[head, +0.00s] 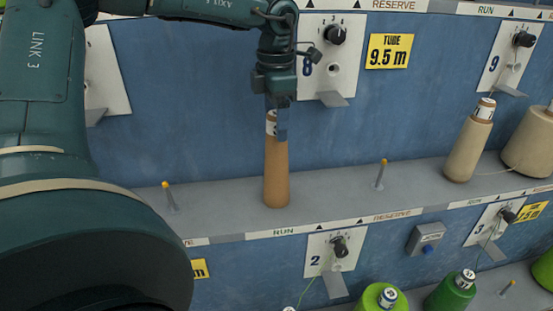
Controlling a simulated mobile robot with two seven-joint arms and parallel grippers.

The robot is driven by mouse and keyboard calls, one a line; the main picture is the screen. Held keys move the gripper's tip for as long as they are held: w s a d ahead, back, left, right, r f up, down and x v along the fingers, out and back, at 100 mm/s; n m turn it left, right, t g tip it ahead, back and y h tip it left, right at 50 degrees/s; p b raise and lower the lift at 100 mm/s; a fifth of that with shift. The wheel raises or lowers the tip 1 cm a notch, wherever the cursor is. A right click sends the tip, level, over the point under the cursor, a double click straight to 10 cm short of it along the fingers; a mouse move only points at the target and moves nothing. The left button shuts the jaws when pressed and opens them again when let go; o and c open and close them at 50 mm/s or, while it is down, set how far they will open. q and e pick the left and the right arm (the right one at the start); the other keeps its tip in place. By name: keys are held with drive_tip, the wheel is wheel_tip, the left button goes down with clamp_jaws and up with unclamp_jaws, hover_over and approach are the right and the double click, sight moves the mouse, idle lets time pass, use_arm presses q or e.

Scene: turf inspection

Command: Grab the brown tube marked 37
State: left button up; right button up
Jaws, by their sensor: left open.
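A brown tapered tube (277,172) stands upright on the upper grey shelf below the plate numbered 8. A white label band shows near its top, but my gripper partly covers it and I cannot read the number. My left gripper (277,122) points down from above at the tube's top. It is open, with its fingers at the upper end of the tube; I cannot tell whether they touch it. My right gripper is not in view.
Thin pegs with yellow tips stand left (169,196) and right (380,174) of the tube on the shelf (330,190). A beige cone (467,148) and a wider beige cone (530,142) stand farther right. Green spools (450,294) sit below. A blue wall (190,110) rises behind.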

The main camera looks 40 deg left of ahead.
sight(276, 161)
use_arm(q)
wheel_tip(276, 161, down, 4)
drive_tip(key=shift+r, duration=0.2)
drive_tip(key=c, duration=1.3)
